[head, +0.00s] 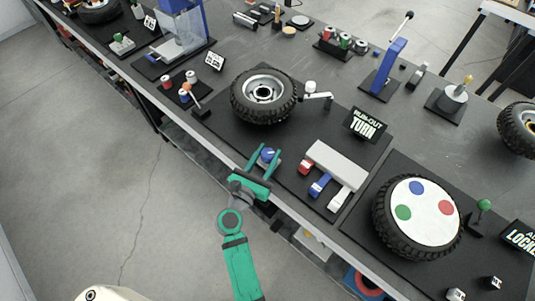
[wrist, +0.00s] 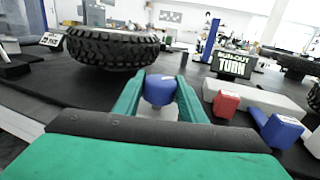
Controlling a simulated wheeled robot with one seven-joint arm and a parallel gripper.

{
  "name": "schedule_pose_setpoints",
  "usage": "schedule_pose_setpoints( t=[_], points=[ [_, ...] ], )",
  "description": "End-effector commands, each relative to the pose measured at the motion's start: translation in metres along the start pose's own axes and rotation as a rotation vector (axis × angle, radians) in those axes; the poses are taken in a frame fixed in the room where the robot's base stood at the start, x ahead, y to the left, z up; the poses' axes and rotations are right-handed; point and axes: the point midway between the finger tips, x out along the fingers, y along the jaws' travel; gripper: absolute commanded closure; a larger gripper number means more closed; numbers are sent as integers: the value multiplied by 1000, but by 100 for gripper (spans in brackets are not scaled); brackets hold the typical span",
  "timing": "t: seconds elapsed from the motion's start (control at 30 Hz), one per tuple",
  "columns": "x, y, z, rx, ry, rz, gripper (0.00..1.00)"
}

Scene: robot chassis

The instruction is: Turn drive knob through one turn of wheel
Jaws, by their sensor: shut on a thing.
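The blue drive knob (head: 267,155) stands near the front edge of a black mat on the bench. It also shows in the wrist view (wrist: 160,89). My gripper (head: 265,153) has its green fingers on either side of the knob and is shut on it; the fingers (wrist: 162,84) show in the wrist view too. The wheel (head: 264,95), a black tyre on a silver rim, lies flat behind the knob. A white-tipped arm (head: 318,96) stands at its right side. A sign reading "RUN-OUT TURN" (head: 366,124) stands right of the wheel.
Red (head: 305,167), blue (head: 320,185) and white (head: 338,201) blocks sit at a grey bar (head: 337,164) right of my gripper. A second tyre with coloured discs (head: 417,212) lies further right. Small red-and-white posts and a lever (head: 194,98) stand left of the wheel.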

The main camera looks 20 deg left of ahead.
Motion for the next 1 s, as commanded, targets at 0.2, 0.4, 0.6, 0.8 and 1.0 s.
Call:
schedule_pose_setpoints(
  t=[0.2, 0.4, 0.6, 0.8, 1.0],
  points=[
    [0, -2, 0, 2, -1, 147, 85],
    [0, 0, 0, 2, -1, 247, 85],
    [0, 0, 1, 1, -2, 323, 85],
    [0, 1, 1, 1, -2, 394, 85],
    [-1, 2, 1, -1, -3, 464, 85]
  ],
)
